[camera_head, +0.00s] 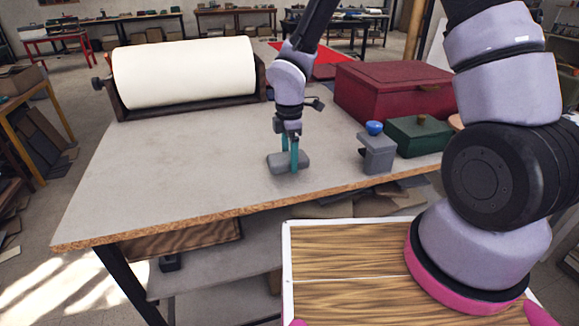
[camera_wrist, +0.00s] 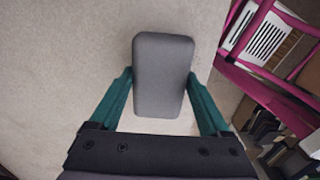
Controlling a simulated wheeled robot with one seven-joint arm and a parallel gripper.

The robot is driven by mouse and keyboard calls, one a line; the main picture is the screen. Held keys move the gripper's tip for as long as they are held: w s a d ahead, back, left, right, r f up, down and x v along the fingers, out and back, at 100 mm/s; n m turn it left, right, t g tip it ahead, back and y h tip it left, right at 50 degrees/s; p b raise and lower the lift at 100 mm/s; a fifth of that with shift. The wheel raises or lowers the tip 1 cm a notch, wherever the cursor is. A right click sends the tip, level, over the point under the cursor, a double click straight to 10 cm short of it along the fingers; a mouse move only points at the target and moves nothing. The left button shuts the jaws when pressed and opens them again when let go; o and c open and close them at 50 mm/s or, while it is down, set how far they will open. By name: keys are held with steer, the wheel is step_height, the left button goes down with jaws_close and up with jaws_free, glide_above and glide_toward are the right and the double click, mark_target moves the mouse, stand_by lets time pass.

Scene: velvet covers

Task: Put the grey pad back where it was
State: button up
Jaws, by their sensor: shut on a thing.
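The grey pad (camera_head: 280,165) is a small rounded block at the front middle of the grey-topped table (camera_head: 180,160). My gripper (camera_head: 289,163) points down at it with teal fingers. In the wrist view the grey pad (camera_wrist: 162,75) lies between the two fingertips of my gripper (camera_wrist: 160,82), which are shut on its long sides. The pad looks level and at or very close to the tabletop; I cannot tell whether it touches. Its underside is hidden.
A large white roll (camera_head: 185,75) in a dark stand is at the back left. A dark red box (camera_head: 390,90), a green box (camera_head: 417,136) and a grey block with a blue knob (camera_head: 377,152) stand to the right. The tabletop left of the pad is clear.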

mark_target(289, 165)
step_height(289, 165, down, 4)
steer(key=shift+r, duration=0.25)
steer(key=o, duration=1)
steer(key=shift+r, duration=0.1)
step_height(289, 165, up, 12)
steer(key=s+d+r+m+t, duration=0.1)
steer(key=d+r+m+t, duration=0.2)
steer(key=d+r+m, duration=0.95)
steer(key=s+d+r+m+t, duration=0.1)
steer(key=s+d+r+m, duration=0.2)
steer(key=r+m, duration=0.1)
steer(key=s+d+r+m+t+y, duration=0.1)
steer(key=s+d+r+m, duration=0.2)
steer(key=s+r+m, duration=0.1)
steer(key=s+d+r+m+t+y, duration=0.1)
steer(key=s+d+r+m+t, duration=0.1)
steer(key=s+d+r+m, duration=0.2)
steer(key=shift+s+r+m, duration=0.2)
steer(key=shift+r+m, duration=0.25)
steer(key=shift+r, duration=0.85)
